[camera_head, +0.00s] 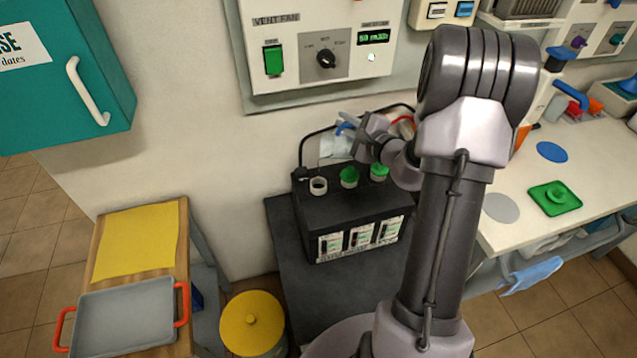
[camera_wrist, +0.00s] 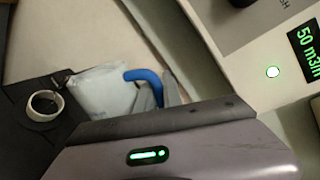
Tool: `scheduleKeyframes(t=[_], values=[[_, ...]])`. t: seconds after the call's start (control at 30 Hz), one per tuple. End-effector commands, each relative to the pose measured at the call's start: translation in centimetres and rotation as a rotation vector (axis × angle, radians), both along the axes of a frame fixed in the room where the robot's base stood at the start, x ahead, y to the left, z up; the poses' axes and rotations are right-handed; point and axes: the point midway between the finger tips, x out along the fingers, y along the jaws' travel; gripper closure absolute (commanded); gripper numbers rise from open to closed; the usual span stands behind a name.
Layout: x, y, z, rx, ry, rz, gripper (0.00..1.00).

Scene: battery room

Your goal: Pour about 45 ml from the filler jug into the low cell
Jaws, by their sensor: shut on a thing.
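The black battery (camera_head: 318,212) stands on a dark stand, with several level windows on its front. Its left cell opening (camera_head: 318,186) is uncapped, a white ring; it also shows in the wrist view (camera_wrist: 45,105). Two green caps (camera_head: 349,178) (camera_head: 379,172) sit on top to its right. My gripper (camera_head: 362,132) is shut on the filler jug, behind and above the battery. The jug (camera_wrist: 103,92) is whitish and translucent with a blue handle (camera_wrist: 146,78). It lies right of the open ring in the wrist view. Its tilt, spout and liquid level cannot be made out.
The vent fan panel (camera_head: 320,45) hangs above the battery, its display lit green. A workbench (camera_head: 512,228) at right holds a green tray (camera_head: 570,205). At left are a grey tray (camera_head: 125,318), a yellow cloth (camera_head: 138,240) and a yellow-lidded bin (camera_head: 252,325).

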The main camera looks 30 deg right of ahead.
Motion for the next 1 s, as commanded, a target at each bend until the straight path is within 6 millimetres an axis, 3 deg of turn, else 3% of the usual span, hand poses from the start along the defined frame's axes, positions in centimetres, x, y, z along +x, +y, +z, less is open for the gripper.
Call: scheduleKeyframes(t=[1.0], values=[[-0.32,-0.85,-0.08,-0.047,0.003,0.000,1.00]])
